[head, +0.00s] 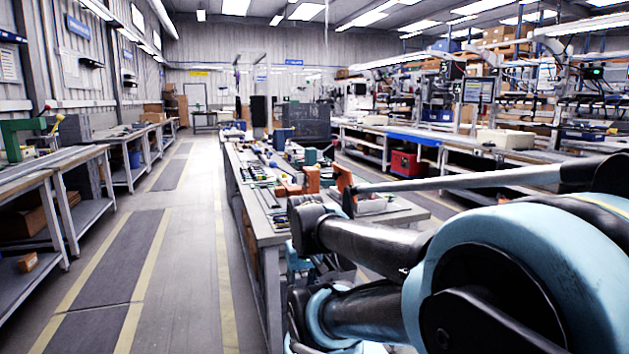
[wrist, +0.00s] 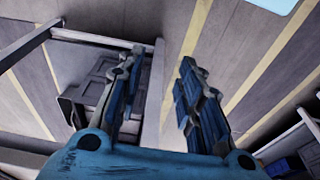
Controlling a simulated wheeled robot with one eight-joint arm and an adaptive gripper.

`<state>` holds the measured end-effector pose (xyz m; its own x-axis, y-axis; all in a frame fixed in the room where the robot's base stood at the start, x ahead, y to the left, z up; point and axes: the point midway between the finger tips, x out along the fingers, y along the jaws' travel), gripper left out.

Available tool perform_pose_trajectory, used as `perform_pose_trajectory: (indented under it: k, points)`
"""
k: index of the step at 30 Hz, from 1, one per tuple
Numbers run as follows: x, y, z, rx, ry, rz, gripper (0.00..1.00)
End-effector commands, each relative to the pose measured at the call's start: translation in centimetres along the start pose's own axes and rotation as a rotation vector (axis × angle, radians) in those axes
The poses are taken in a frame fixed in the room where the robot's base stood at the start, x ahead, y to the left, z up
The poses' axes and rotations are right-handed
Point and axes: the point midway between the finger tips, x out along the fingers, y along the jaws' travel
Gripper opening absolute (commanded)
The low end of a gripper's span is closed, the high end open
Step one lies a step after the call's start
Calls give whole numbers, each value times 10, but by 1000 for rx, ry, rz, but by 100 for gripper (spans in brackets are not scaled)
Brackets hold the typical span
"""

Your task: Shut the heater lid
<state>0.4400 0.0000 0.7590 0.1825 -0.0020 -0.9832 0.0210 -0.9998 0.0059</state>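In the head view my arm fills the lower right and I cannot make out the gripper there. I cannot pick out a heater or its lid for certain in either view. A dark grey box-like thing (wrist: 92,92) shows beside and partly behind the left finger in the wrist view; I cannot tell what it is.
A long workbench (head: 268,228) crowded with tools stands ahead, partly hidden by my arm. Benches with shelves (head: 92,213) line the left, one bearing a green vise-like tool (head: 14,136). A red crate (head: 407,163) sits under the right benches. The aisle floor (head: 183,262) is clear.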

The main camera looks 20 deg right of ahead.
Motion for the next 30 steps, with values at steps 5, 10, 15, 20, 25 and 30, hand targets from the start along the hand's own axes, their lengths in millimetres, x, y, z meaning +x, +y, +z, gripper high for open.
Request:
perform_pose_trajectory:
  k: [5, 10, 15, 20, 25, 30]
  points:
    - [0, 0, 0, 0, 0, 0, 33]
    - [0, 0, 0, 0, 0, 0, 42]
    - [-11, 6, 1, -43, 2, 29, 48]
    - [-25, 23, -21, -175, -35, 122, 48]
    - [-45, 52, -56, -361, -100, 253, 48]
    - [-64, 77, -94, -539, -184, 382, 48]
